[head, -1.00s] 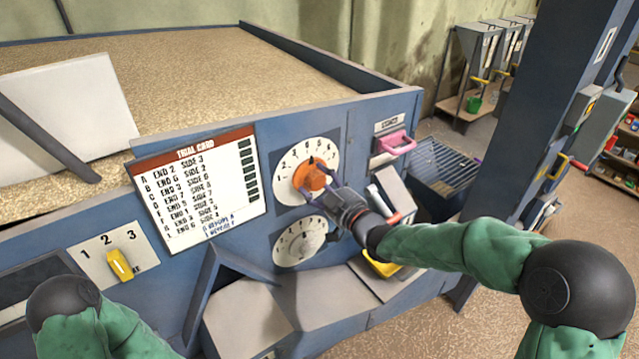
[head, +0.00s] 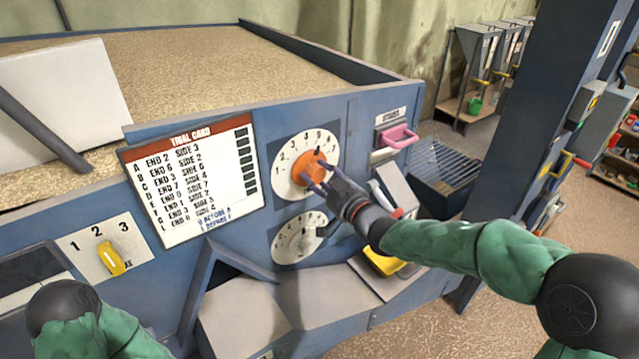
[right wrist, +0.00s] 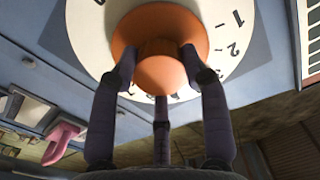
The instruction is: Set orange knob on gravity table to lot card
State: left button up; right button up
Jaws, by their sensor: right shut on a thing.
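The orange knob (head: 309,165) sits on a round white numbered dial (head: 283,181) on the blue front of the gravity table (head: 362,128). My right gripper (head: 317,174) is shut on the knob, and the right wrist view shows its fingers around the knob (right wrist: 160,70). A dark mark shows at the knob's upper right edge; the exact number it meets is unclear. The trial card (head: 207,175), with a red header and rows of END and SIDE numbers, is left of the dial. Its blue handwritten bottom lines are hard to read. My left gripper is out of view.
A second white dial (head: 292,243) with a grey knob lies just below. A yellow selector (head: 111,258) is at left, and a pink handle (head: 399,137) is right of the upper dial. A blue post (head: 540,90) stands beyond my right arm.

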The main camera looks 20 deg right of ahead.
jog(key=shift+r+m, duration=0.1)
jog(key=shift+m, duration=0.3)
jog(key=o, duration=1.1)
jog(key=shift+o, duration=0.2)
jog(key=v, duration=1.2)
